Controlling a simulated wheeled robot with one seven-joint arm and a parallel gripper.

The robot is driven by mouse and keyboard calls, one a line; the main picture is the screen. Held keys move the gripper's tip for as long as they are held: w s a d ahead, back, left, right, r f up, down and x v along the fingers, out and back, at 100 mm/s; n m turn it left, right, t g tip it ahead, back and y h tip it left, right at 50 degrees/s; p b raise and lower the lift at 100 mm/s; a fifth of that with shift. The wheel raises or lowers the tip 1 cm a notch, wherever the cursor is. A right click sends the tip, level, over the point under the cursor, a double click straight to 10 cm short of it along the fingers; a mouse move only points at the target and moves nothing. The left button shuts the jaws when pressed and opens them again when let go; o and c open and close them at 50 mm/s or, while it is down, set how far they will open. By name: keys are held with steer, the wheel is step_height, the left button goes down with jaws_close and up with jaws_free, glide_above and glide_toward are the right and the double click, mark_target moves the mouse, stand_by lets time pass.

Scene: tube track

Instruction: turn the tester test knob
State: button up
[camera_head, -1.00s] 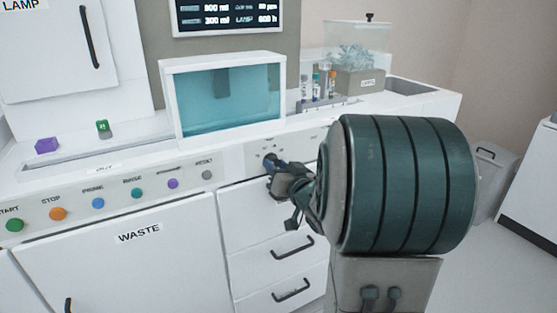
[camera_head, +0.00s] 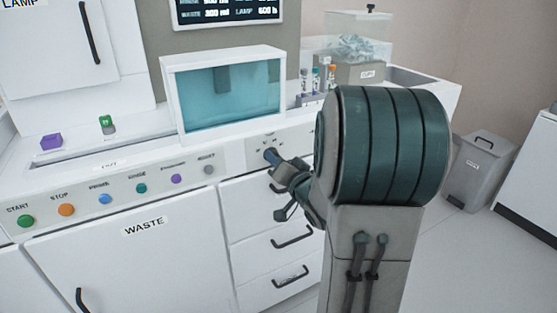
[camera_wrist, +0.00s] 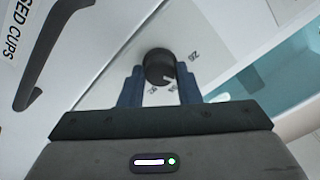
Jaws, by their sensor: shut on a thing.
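The test knob (camera_wrist: 159,66) is a round black knob with a light pointer mark, on the white front panel of the tester. In the wrist view it sits between the two blue fingers of my gripper (camera_wrist: 159,86), which are shut on its sides. The panel around it carries small printed marks, partly hidden by the fingers. In the head view my gripper (camera_head: 276,163) is at the panel right of the button row, and its fingers and my arm hide most of the knob.
A row of coloured buttons (camera_head: 141,188) runs along the panel to the left. Drawers with black handles (camera_head: 292,237) lie below my gripper. A tinted window (camera_head: 228,95) stands above, with tubes (camera_head: 315,80) to its right. A grey bin (camera_head: 478,170) stands on the floor at right.

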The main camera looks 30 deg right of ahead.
steer(key=o, duration=1)
steer(key=s+b, duration=0.3)
steer(key=s, duration=0.1)
steer(key=s+b, duration=0.3)
steer(key=s, duration=0.2)
steer(key=s+b, duration=0.3)
steer(key=s, duration=0.1)
steer(key=shift+s+d, duration=0.25)
steer(key=shift+s, duration=0.15)
